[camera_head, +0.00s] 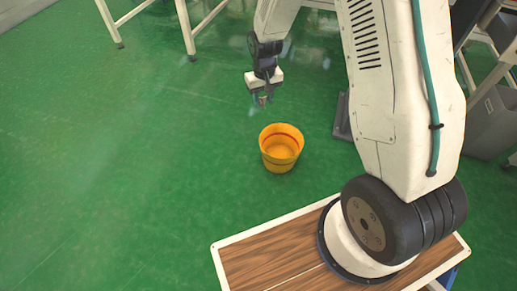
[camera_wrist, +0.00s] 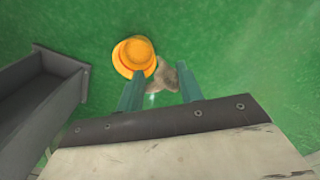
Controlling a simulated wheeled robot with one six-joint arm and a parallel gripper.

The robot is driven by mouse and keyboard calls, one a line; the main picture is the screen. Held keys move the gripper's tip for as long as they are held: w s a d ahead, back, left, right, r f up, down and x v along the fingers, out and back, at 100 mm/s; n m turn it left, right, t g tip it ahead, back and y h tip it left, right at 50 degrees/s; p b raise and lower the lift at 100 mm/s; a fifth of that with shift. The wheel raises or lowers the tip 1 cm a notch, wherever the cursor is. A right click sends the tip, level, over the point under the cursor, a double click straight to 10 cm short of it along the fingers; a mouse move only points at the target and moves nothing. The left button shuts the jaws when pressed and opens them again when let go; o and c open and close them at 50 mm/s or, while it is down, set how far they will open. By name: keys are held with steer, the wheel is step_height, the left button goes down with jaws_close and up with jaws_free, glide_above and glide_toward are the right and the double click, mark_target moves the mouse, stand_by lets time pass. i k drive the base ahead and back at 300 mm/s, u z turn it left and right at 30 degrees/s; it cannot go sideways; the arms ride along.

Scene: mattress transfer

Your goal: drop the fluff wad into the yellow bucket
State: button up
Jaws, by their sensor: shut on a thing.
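The yellow bucket (camera_head: 281,148) stands upright on the green floor in the head view, open at the top, and it looks empty. It also shows in the wrist view (camera_wrist: 134,54), up and left of the fingers. My gripper (camera_head: 263,101) is in the air above the floor, above and a little left of the bucket in the head view. In the wrist view my gripper (camera_wrist: 158,88) is shut on the greyish-brown fluff wad (camera_wrist: 166,76), which sits between the fingertips. The wad overlaps the bucket's lower right rim in that view. In the head view the wad is too small to make out clearly.
A grey metal channel-shaped piece (camera_wrist: 45,95) lies at the left of the wrist view. White table legs (camera_head: 187,30) stand at the back left of the head view. A grey bin (camera_head: 490,122) is at the right. The green floor left of the bucket is clear.

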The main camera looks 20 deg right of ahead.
mark_target(282, 156)
steer(key=z, duration=0.1)
steer(key=i, duration=1.15)
steer(key=z, duration=0.65)
